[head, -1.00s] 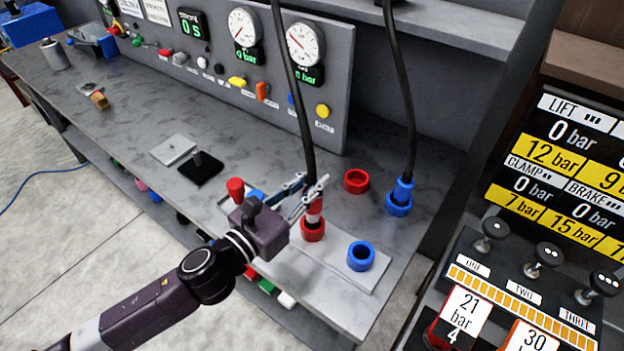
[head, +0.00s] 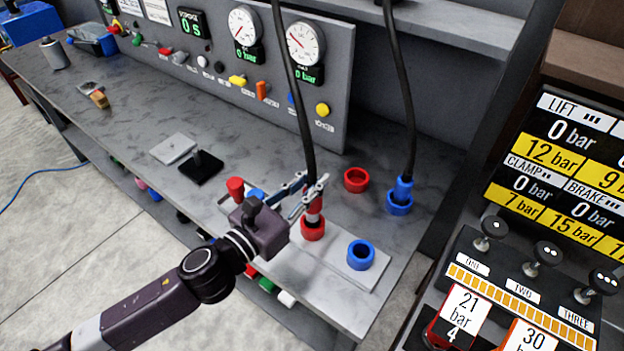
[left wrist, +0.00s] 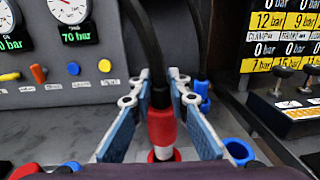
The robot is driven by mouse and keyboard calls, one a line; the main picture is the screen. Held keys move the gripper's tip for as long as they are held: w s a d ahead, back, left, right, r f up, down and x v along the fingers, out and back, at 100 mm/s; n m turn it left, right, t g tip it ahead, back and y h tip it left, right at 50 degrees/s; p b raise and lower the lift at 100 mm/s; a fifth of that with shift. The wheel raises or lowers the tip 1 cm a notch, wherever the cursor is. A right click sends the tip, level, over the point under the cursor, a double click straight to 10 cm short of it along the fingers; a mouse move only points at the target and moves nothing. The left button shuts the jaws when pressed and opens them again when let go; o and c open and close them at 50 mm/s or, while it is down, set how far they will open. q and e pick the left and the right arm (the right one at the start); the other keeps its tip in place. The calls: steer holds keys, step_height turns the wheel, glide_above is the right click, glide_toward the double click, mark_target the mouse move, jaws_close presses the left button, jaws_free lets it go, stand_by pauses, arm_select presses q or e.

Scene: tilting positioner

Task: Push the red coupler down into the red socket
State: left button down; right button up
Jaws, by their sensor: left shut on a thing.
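The red coupler (head: 314,206) hangs on a black hose and stands roughly upright over the red socket (head: 312,231) on the light plate at the bench's front. My left gripper (head: 312,192) is shut on the coupler, with one finger on each side. In the left wrist view the coupler (left wrist: 162,127) shows between the two blue-grey fingers. A bare silver length shows between its red body and the red socket rim (left wrist: 152,157). Its lower end seems to be at the socket mouth; how deep it sits is hidden. My right gripper is not in view.
An empty blue socket (head: 360,255) sits right of the red one on the plate (head: 335,282). Behind are an empty red ring (head: 356,180) and a blue coupler (head: 402,188) standing in a blue ring. A gauge panel (head: 325,110) rises behind; a lever console (head: 500,270) stands at right.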

arm_select(q)
steer(key=shift+r, duration=0.1)
stand_by(0.5)
steer(key=shift+p, duration=0.35)
steer(key=shift+f+b, duration=0.35)
steer(key=shift+f, duration=0.05)
stand_by(0.3)
steer(key=shift+f+b, duration=1.8)
steer(key=shift+f, duration=0.4)
steer(key=c, duration=1.8)
jaws_free()
steer(key=shift+o, duration=0.2)
steer(key=v, duration=1.2)
